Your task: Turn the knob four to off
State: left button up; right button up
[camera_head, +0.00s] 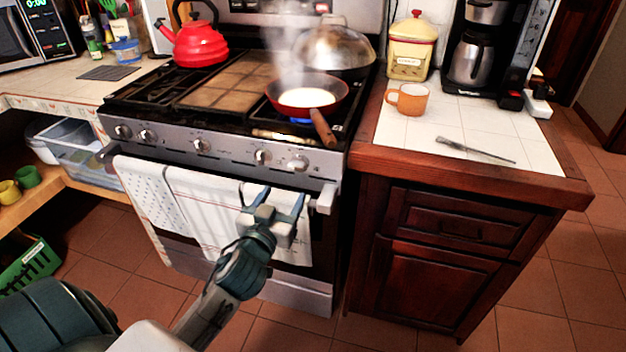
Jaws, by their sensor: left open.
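The stove (225,150) has a row of several round knobs on its silver front panel. Counting from the left, the fourth knob (262,156) is right of the middle; I see no number on it. Another knob (298,163) is at the right end and looks turned differently from the left ones. My left gripper (271,194) is open and empty, in front of the oven door just below these two knobs, its fingers pointing up toward the panel. It appears apart from both knobs. My right gripper is out of view.
A steaming red pan (307,97) sits over a blue flame, its wooden handle (323,128) jutting past the front edge. White towels (195,200) hang on the oven handle behind my gripper. A red kettle (196,45) stands at the back left.

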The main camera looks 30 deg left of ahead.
aim_at(297, 170)
pick_arm(q)
jog(key=p+x, duration=0.1)
jog(key=x, duration=0.8)
jog(key=shift+w+a, duration=0.15)
jog(key=shift+w, duration=0.4)
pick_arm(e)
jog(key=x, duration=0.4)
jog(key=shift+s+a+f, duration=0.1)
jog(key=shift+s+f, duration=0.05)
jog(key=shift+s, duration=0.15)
pick_arm(q)
jog(key=c, duration=0.9)
jog(key=shift+c, duration=0.2)
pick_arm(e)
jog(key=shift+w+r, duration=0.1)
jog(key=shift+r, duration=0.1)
